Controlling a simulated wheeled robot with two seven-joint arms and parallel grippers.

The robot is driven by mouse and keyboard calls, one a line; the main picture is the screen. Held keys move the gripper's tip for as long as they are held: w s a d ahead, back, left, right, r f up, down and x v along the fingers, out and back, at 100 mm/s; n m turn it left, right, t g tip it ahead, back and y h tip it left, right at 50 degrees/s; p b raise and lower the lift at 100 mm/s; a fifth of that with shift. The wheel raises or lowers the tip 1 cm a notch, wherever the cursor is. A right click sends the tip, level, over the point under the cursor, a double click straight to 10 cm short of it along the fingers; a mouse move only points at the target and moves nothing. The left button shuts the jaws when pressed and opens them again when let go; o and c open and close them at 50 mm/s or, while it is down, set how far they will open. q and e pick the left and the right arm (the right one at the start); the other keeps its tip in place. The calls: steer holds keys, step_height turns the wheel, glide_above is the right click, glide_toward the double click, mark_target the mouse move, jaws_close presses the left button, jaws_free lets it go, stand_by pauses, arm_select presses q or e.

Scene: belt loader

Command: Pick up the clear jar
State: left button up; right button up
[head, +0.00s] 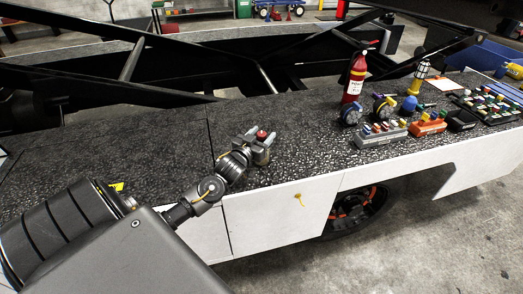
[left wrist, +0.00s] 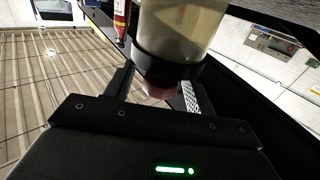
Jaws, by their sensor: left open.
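The clear jar (left wrist: 178,30) fills the top middle of the left wrist view, with a dull yellowish look, a black band around it and a reddish end. In the head view only a small red part (head: 262,135) of what appears to be this jar shows at my left gripper (head: 260,142). My left gripper is open, low over the dark speckled deck. In the left wrist view its two fingers (left wrist: 158,92) stand on either side of the jar's reddish end. I cannot tell whether they touch it. My right gripper is not in view.
A red fire extinguisher (head: 355,78) stands on the deck to the right. The deck (head: 308,140) just right of my gripper is clear.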

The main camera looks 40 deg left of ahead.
arm_select(q)
jaws_close()
stand_by(0.3)
steer(key=shift+r, duration=0.15)
